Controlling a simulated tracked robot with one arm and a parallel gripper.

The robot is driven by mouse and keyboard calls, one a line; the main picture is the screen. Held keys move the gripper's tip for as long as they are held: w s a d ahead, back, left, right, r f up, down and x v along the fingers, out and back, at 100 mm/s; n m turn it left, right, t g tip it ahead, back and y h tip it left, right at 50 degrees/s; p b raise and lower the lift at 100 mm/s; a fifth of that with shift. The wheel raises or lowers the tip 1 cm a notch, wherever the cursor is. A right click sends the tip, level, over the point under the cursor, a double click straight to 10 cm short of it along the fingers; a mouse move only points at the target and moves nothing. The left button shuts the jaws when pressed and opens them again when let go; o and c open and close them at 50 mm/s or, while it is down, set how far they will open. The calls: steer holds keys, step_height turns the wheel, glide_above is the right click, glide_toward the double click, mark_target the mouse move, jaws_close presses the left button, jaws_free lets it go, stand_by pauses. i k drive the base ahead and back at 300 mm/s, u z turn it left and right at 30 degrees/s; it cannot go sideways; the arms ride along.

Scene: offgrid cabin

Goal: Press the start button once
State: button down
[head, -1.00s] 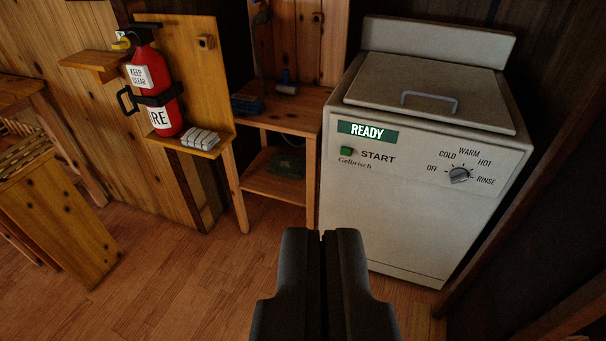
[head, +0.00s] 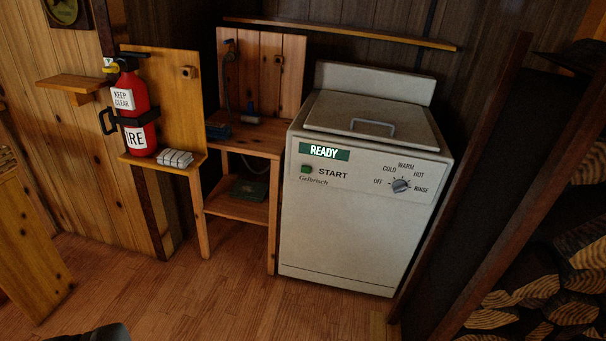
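The start button (head: 307,169) is a small green square on the front panel of a white washing machine (head: 345,235). It sits left of the word START and below a green display (head: 324,152) that reads READY. Nothing covers the button. A dark rounded piece at the bottom left edge looks like the tip of my gripper (head: 100,334). It is well below and left of the machine, apart from it. Most of it is cut off, so its opening is hidden.
A dial (head: 400,186) is on the panel's right. A wooden shelf unit (head: 240,208) stands left of the machine, beside a red fire extinguisher (head: 136,108). A dark wooden post and stacked firewood (head: 535,285) are at the right. The floor (head: 215,300) in front is clear.

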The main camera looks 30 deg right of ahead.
mark_target(305, 169)
steer(key=z, duration=0.5)
steer(key=i, duration=0.6)
steer(key=z, duration=0.6)
steer(key=i, duration=1.2)
steer(key=u, duration=0.85)
steer(key=i, duration=0.3)
steer(key=u, duration=0.15)
steer(key=k, duration=0.95)
steer(key=u, duration=0.15)
steer(key=i, duration=0.95)
steer(key=z, duration=0.05)
